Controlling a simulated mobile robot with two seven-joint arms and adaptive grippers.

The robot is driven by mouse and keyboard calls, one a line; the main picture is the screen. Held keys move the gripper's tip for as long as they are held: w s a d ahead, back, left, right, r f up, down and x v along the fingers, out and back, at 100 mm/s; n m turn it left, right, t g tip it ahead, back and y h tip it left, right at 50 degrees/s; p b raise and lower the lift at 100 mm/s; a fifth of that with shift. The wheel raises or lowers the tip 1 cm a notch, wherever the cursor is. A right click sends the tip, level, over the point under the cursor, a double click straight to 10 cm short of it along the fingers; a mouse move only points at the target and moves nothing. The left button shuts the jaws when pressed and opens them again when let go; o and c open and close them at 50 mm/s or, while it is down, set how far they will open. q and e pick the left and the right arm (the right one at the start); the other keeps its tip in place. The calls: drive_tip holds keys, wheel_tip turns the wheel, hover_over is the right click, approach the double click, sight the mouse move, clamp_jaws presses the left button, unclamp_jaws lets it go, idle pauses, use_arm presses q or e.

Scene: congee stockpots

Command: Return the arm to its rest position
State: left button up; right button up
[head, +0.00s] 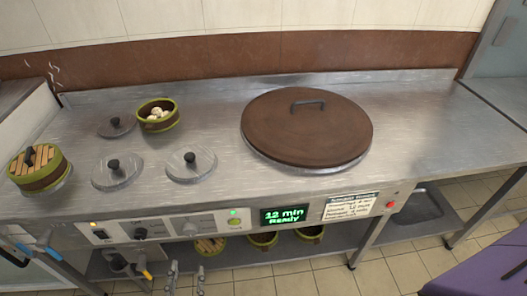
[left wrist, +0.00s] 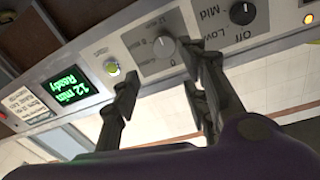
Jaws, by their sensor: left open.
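My left gripper (head: 186,268) is at the bottom of the head view, in front of the stove's control panel (head: 165,229). Its two fingers are apart with nothing between them. In the left wrist view the open left gripper (left wrist: 160,66) shows against the panel with its knob (left wrist: 164,46) and lit green button (left wrist: 112,69). I cannot tell whether a fingertip touches the panel. A thin dark shape at the lower right edge of the head view may be part of my right gripper (head: 515,271); most of it is outside the picture.
The steel counter (head: 215,115) bears a large brown lid (head: 305,125), several small grey lids and two bamboo steamers, one open (head: 158,114) and one closed (head: 38,168). The green display (head: 284,215) reads "12 min Ready". More steamers (head: 262,239) stand on the lower shelf. Tiled floor (head: 400,268) lies in front.

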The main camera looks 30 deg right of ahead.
use_arm(q)
drive_tip(key=shift+s, duration=0.1)
use_arm(e)
drive_tip(key=shift+s+f, duration=0.1)
drive_tip(key=shift+s, duration=0.15)
use_arm(q)
drive_tip(key=s+a+f+n+g+y, duration=0.25)
drive_tip(key=s+a, duration=0.25)
drive_tip(key=s, duration=0.5)
drive_tip(key=s+a+f+n+g+y, duration=0.2)
drive_tip(key=s+a+f+g, duration=0.3)
drive_tip(key=s, duration=0.5)
drive_tip(key=s+a+f+n+g+y, duration=0.2)
drive_tip(key=s+a, duration=0.4)
drive_tip(key=s, duration=0.5)
drive_tip(key=w+r+p, duration=0.2)
drive_tip(key=r+p, duration=0.6)
drive_tip(key=w+r+t+p, duration=0.1)
drive_tip(key=w+r+p, duration=0.1)
drive_tip(key=r+p, duration=0.6)
drive_tip(key=shift+w+r+p, duration=0.25)
drive_tip(key=shift+r+p, duration=0.05)
drive_tip(key=shift+p, duration=0.2)
use_arm(e)
drive_tip(key=w+r, duration=0.2)
drive_tip(key=r, duration=0.6)
drive_tip(key=w+r+t, duration=0.1)
drive_tip(key=w+r, duration=0.2)
drive_tip(key=r, duration=0.5)
drive_tip(key=shift+r, duration=0.15)
